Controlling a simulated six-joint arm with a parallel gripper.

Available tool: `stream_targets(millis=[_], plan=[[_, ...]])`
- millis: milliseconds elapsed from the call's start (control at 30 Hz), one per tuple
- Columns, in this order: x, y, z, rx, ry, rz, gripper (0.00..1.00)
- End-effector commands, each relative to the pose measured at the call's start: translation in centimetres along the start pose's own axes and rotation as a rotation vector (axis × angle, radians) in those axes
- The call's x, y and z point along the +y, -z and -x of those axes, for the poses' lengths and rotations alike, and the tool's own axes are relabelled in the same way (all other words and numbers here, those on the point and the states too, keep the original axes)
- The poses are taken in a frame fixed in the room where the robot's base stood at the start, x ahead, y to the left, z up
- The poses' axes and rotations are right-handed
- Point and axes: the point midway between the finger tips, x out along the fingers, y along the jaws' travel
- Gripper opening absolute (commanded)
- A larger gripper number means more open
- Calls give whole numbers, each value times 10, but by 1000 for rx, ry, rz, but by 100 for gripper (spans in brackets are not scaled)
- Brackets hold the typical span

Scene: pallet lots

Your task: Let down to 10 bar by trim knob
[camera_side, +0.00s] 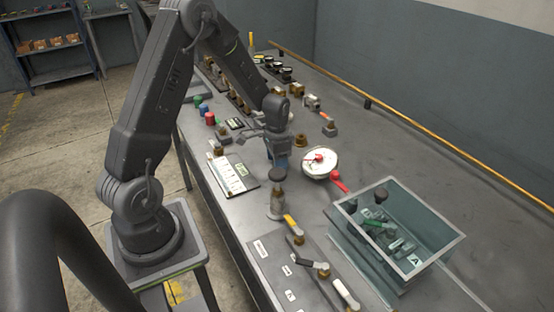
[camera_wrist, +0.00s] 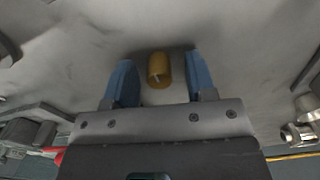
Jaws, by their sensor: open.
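A round white gauge-like dial (camera_side: 322,167) with red on its face lies right of my gripper in the side view; its reading is too small to tell. I cannot tell for sure whether this is the trim knob. In the wrist view my gripper (camera_wrist: 160,80) has its two blue fingers apart. A brass cylinder (camera_wrist: 159,67) shows in the gap between them, with no finger touching it. I cannot match it surely to a side-view part.
A red handle (camera_side: 340,183) sticks out by the dial. A glass-walled box (camera_side: 440,246) stands at the right. A panel (camera_side: 262,262) with yellow, black and white-tipped levers lies in front. A white card (camera_side: 232,176) lies left.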

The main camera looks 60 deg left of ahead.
Motion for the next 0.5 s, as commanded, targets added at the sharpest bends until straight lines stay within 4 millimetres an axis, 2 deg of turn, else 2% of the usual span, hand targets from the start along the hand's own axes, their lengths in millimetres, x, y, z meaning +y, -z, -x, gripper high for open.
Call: stream_targets(millis=[200, 500], plan=[[0, 0, 0, 0, 0, 0, 50], [0, 0, 0, 0, 0, 0, 21]])
